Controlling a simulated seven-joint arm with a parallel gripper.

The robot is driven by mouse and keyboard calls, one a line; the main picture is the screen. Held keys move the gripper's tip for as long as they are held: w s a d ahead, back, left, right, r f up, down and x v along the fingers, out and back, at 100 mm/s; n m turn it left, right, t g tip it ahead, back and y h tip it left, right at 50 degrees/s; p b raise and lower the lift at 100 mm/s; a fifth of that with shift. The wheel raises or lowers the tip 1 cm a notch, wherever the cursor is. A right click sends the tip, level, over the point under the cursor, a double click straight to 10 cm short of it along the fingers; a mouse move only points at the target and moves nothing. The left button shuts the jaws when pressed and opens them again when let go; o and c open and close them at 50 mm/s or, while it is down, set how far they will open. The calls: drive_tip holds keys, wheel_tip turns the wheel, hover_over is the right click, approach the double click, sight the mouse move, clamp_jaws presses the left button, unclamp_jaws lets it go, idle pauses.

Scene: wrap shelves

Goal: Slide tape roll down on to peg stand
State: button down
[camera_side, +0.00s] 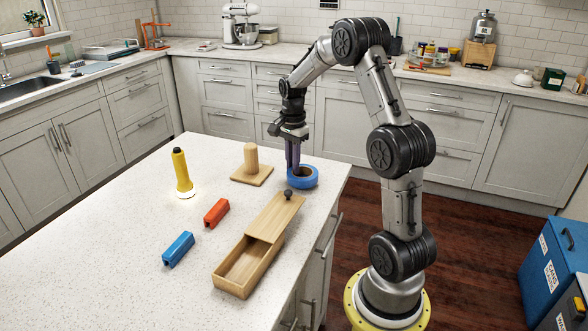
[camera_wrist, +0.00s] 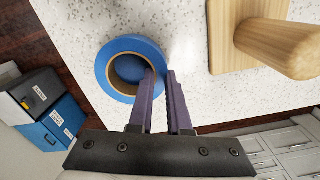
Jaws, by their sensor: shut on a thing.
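The blue tape roll (camera_side: 303,178) lies flat on the white counter near its right edge. In the wrist view the tape roll (camera_wrist: 104,58) shows its tan core and open hole. My gripper (camera_side: 294,170) points down at the roll, and its purple fingers (camera_wrist: 161,73) are close together across the roll's right wall, one over the hole side and one outside. It is shut on that wall. The wooden peg stand (camera_side: 252,178), a square base with an upright round peg, stands just left of the roll. Its peg (camera_wrist: 279,46) is bare.
A wooden box with a partly open sliding lid (camera_side: 275,217) lies in front of the roll. A lit yellow flashlight (camera_side: 182,172), a red block (camera_side: 216,212) and a blue block (camera_side: 178,249) are farther left. The counter between roll and stand is clear.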

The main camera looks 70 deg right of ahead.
drive_tip(key=s+a+r, duration=0.1)
drive_tip(key=r, duration=0.1)
drive_tip(key=s+a+r, duration=0.1)
drive_tip(key=s+r, duration=0.1)
drive_tip(key=r, duration=0.1)
drive_tip(key=s+a+r, duration=0.1)
drive_tip(key=a+r, duration=0.1)
drive_tip(key=r, duration=0.1)
drive_tip(key=shift+s+r, duration=0.15)
drive_tip(key=shift+s, duration=0.1)
drive_tip(key=s+a+r, duration=0.3)
drive_tip(key=s+a, duration=0.2)
drive_tip(key=s, duration=0.1)
drive_tip(key=w+d+r+n, duration=0.3)
drive_tip(key=w+d+r, duration=0.3)
drive_tip(key=w+r, duration=0.5)
drive_tip(key=w+f+n, duration=0.1)
drive_tip(key=w+f, duration=0.2)
drive_tip(key=w, duration=0.4)
drive_tip(key=w+f+n, duration=0.1)
drive_tip(key=w+f, duration=0.2)
drive_tip(key=w, duration=0.5)
drive_tip(key=shift+d+f, duration=0.15)
drive_tip(key=shift+f, duration=0.05)
drive_tip(key=shift+f, duration=2.9)
